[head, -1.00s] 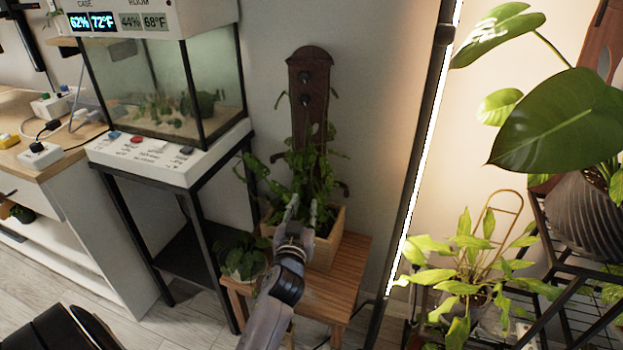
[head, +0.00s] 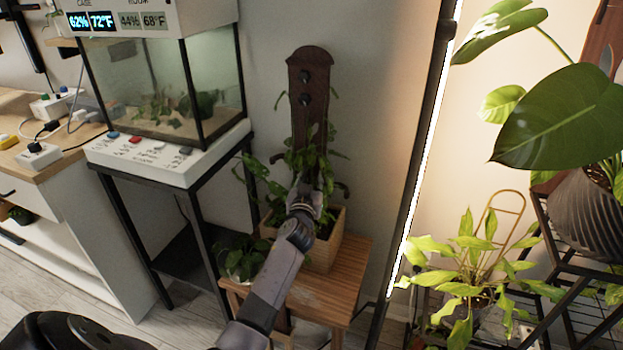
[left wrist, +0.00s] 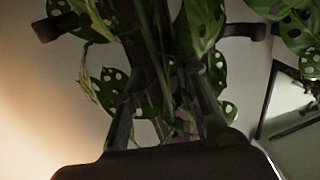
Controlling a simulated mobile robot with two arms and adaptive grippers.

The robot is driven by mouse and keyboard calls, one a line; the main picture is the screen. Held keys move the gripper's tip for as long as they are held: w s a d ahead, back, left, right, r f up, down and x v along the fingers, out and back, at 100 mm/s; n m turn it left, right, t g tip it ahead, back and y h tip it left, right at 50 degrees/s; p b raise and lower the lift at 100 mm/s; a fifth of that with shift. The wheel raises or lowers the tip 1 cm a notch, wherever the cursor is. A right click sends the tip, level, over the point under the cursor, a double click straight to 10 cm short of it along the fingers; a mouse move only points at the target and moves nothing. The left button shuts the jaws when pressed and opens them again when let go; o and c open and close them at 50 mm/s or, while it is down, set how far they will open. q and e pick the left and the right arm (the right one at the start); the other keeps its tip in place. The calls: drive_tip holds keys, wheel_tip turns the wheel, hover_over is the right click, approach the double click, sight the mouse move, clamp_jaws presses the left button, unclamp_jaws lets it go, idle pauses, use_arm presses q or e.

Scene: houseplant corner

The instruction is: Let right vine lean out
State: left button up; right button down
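A leafy vine plant with holed leaves grows in a wooden box planter (head: 325,250) on a small wooden stool (head: 350,270). A dark wooden board (head: 310,60) with two round knobs and side hooks (head: 343,188) stands behind it. The right vine (head: 328,155) rises against the board's right side; leaves also spread to the left (head: 258,172). My left gripper (head: 304,190) is in the foliage before the board. In the left wrist view its fingers (left wrist: 165,110) are apart, with stems and leaves (left wrist: 155,45) between and beyond them. I cannot tell whether they touch. My right gripper is out of view.
A lit lamp pole (head: 424,140) and more plants (head: 468,262) are at right. Bare wall lies between board and pole.

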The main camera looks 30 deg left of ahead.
use_arm(q)
drive_tip(key=shift+c, duration=0.3)
clamp_jaws()
idle(0.5)
